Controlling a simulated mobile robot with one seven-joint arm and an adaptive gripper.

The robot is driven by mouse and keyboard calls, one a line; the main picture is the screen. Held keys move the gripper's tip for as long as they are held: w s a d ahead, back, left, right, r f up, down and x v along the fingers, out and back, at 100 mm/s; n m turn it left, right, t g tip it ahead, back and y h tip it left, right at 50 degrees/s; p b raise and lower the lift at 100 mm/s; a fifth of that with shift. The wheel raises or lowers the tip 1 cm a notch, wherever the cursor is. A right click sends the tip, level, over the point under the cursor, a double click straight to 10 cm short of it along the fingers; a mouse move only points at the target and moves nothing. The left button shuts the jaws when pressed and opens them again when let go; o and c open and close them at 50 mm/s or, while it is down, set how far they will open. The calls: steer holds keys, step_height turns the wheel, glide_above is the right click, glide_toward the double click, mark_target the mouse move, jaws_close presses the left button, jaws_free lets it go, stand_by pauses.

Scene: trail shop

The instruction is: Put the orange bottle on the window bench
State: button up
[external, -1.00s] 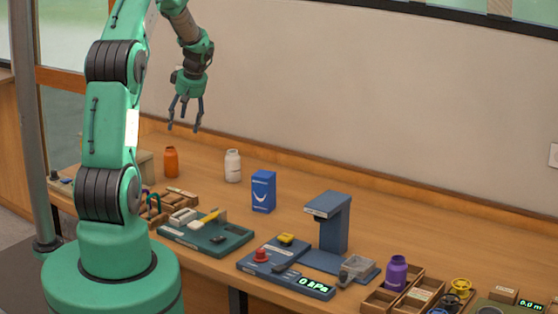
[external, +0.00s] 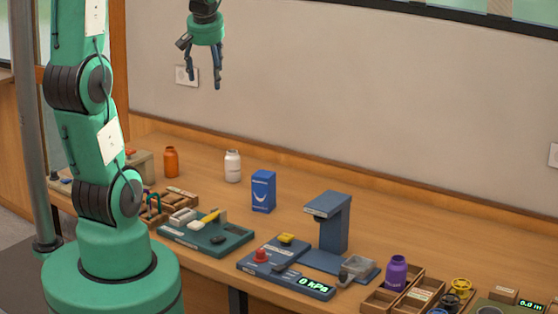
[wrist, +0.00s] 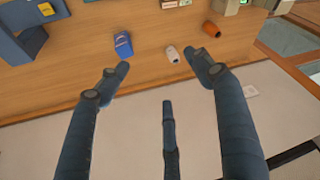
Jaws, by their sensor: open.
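The orange bottle (external: 171,162) stands upright on the wooden bench (external: 330,205), near its back left, left of a white bottle (external: 232,166). It also shows in the wrist view (wrist: 211,29), near the upper right. My gripper (external: 204,84) is open and empty, high above the bench in front of the wall. In the wrist view its fingers (wrist: 165,85) are spread with nothing between them. The orange bottle is well apart from the fingers. I cannot tell for sure which surface is the window bench.
A blue box (external: 263,191) stands right of the white bottle. A green tray (external: 208,237), a blue gauge stand (external: 330,225) and a purple bottle (external: 396,273) in a wooden divided tray (external: 380,300) fill the front. A grey pole (external: 30,120) rises at the left.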

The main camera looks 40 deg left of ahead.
steer(key=s+d+m+t+h, duration=0.1)
steer(key=s+d+m, duration=0.2)
steer(key=s+d, duration=0.4)
steer(key=s+d+r+m+h, duration=0.1)
steer(key=s+d+m, duration=0.3)
steer(key=s, duration=1.2)
steer(key=d, duration=0.4)
steer(key=shift+t+h, duration=0.3)
steer(key=shift+t, duration=0.1)
steer(key=shift+f+b, duration=0.9)
